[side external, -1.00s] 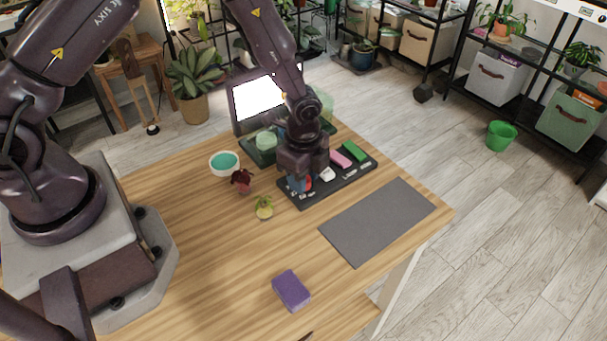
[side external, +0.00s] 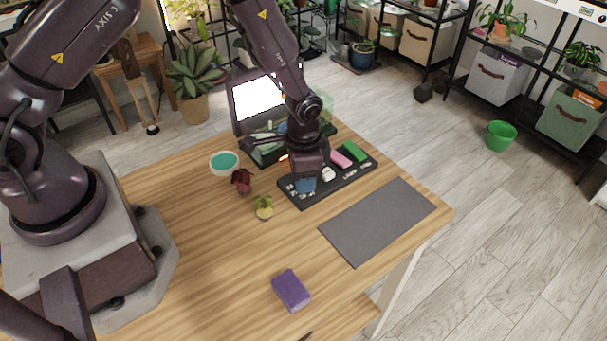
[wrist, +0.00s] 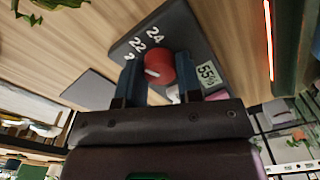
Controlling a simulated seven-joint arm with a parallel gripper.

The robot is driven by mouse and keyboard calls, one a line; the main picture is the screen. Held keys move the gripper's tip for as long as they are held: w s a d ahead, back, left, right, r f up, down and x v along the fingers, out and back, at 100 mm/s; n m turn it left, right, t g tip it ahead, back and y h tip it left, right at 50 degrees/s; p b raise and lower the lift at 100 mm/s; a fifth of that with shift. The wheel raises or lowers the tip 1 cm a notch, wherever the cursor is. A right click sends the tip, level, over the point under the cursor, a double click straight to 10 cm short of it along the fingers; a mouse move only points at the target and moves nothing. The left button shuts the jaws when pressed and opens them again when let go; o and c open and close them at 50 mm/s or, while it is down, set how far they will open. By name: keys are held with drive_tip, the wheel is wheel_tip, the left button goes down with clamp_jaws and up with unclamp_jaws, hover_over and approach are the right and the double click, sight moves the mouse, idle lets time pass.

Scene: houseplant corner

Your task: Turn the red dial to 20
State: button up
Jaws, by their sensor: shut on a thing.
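The red dial (wrist: 160,67) shows in the wrist view between the two blue fingers of my gripper (wrist: 158,66), which is shut on it. A white mark on the dial points toward the left finger. White numbers 22 and 24 show beside it, and another number is partly hidden. The dial sits on a dark panel (side external: 318,198) on the table. In the side view my gripper (side external: 306,184) points down at the panel's left part, and hides the dial.
The panel also carries a pink block (side external: 340,158), a green block (side external: 354,151) and a white knob (side external: 328,174). A grey mat (side external: 378,222) and purple block (side external: 291,290) lie nearer.

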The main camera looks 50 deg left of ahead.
drive_tip(key=n, duration=0.5)
drive_tip(key=shift+r+n, duration=0.1)
drive_tip(key=shift+n, duration=0.3)
idle(0.4)
drive_tip(key=o, duration=0.7)
drive_tip(key=shift+c, duration=0.2)
wheel_tip(320, 180, up, 13)
